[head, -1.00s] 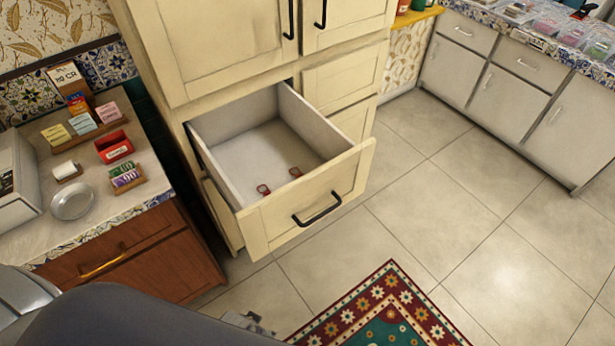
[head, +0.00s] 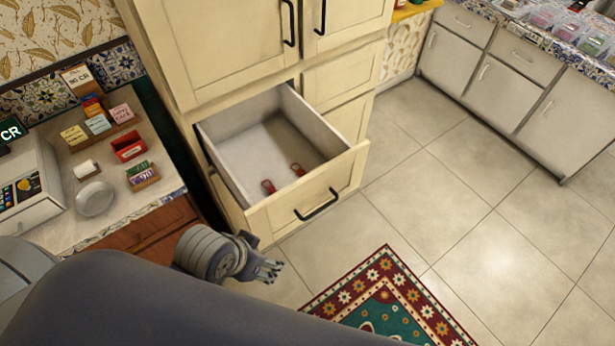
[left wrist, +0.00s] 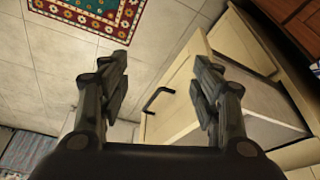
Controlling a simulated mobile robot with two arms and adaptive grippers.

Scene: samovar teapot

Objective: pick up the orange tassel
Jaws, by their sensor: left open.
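Two small red-orange items lie on the floor of the open drawer (head: 232,183) in the head view, near its front panel. One is the left item (head: 268,187) and the other is the right item (head: 298,169). They look like tassels, but they are too small to be sure. My left gripper (head: 272,270) is open and empty, in front of and below the drawer, apart from it. In the left wrist view its spread fingers (left wrist: 163,82) show with the drawer front and black handle (left wrist: 157,99) beyond them. My right gripper is not in view.
A cream cabinet (head: 215,50) stands behind the drawer. A counter (head: 110,215) with a cash register (head: 30,185), a metal dish (head: 95,198) and card holders is at left. A patterned rug (head: 400,290) lies on the tiled floor. Open floor is at right.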

